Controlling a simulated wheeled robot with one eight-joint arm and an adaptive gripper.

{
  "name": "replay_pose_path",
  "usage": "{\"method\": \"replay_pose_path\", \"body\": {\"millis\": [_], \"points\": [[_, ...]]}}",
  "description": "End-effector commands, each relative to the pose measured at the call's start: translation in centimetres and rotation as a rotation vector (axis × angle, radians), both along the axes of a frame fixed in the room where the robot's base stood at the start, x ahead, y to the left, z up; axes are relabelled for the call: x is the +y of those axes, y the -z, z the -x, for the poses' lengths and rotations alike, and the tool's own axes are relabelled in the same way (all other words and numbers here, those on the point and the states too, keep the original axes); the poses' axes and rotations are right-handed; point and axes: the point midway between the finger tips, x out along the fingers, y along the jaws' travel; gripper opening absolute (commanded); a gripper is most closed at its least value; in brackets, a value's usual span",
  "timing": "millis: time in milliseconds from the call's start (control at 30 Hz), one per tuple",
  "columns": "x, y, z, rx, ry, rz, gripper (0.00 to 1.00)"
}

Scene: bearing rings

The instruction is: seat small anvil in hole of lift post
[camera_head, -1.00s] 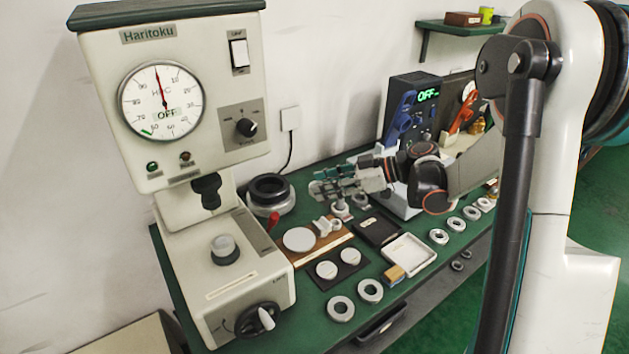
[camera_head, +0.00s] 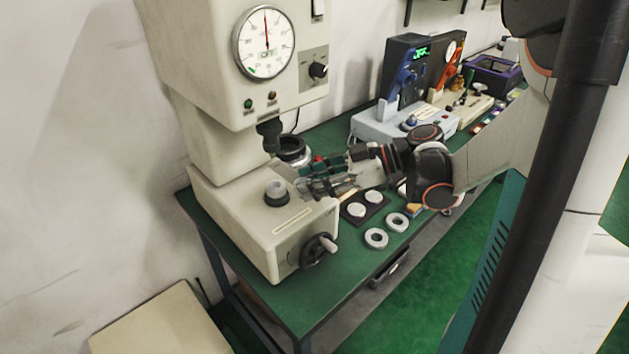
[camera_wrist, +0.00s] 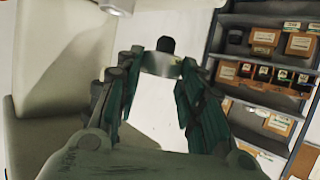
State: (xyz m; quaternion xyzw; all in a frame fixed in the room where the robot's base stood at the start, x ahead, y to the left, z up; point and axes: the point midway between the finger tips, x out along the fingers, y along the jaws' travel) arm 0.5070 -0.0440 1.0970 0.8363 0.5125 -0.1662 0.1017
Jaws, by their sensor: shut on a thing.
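The tester's lift post (camera_head: 277,188) stands upright on the lower body of the big cream machine, a pale cylinder in a dark collar. My gripper (camera_head: 304,187) is just right of it, level and pointing left, with a small gap in the picture. In the wrist view my gripper's (camera_wrist: 162,72) fingers are shut on a small grey piece, the small anvil (camera_wrist: 158,62). A dark round end shows just beyond it; I cannot tell whether it belongs to the anvil. The anvil is hidden among the fingers in the head view. The post's hole is not clearly visible.
The tester's dark indenter (camera_head: 269,134) hangs above the post. A handwheel (camera_head: 319,249) sticks out of the machine's front. Pale rings (camera_head: 376,238) and a dark pad (camera_head: 370,202) with discs lie on the green bench (camera_head: 335,275). A dark-rimmed round part (camera_head: 292,150) stands behind my gripper.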

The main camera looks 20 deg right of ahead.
Motion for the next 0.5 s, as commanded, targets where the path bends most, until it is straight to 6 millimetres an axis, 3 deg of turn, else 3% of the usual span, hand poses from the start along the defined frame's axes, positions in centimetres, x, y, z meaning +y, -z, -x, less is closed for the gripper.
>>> {"method": "replay_pose_path", "body": {"millis": [500], "points": [[1.7, 0.0, -4.9, -0.001, -0.001, -0.001, 0.01]]}}
